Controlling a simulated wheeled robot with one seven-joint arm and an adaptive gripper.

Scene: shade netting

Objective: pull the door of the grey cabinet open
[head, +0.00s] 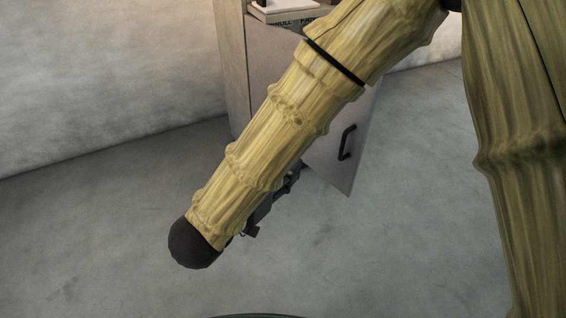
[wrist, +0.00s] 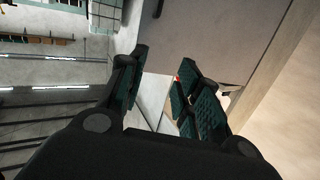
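The grey cabinet (head: 234,70) stands beyond my arm in the head view, its front largely hidden by the arm. Its door (head: 330,165) shows to the right of my forearm and looks swung partly out, with a black bar handle (head: 347,142) on its face. In the wrist view a grey panel (wrist: 215,35) of the cabinet fills the upper middle, with a dark handle-like piece at its top left. My gripper (wrist: 163,63) has its fingers apart near the panel's lower edge. Contact with the door cannot be told. In the head view it is mostly hidden behind my arm.
A book (head: 285,16) lies at the top of the cabinet. A pale wall (head: 100,70) runs behind on the left. The grey floor (head: 420,220) in front of the door looks clear. Shelving (wrist: 40,45) shows at the wrist view's left.

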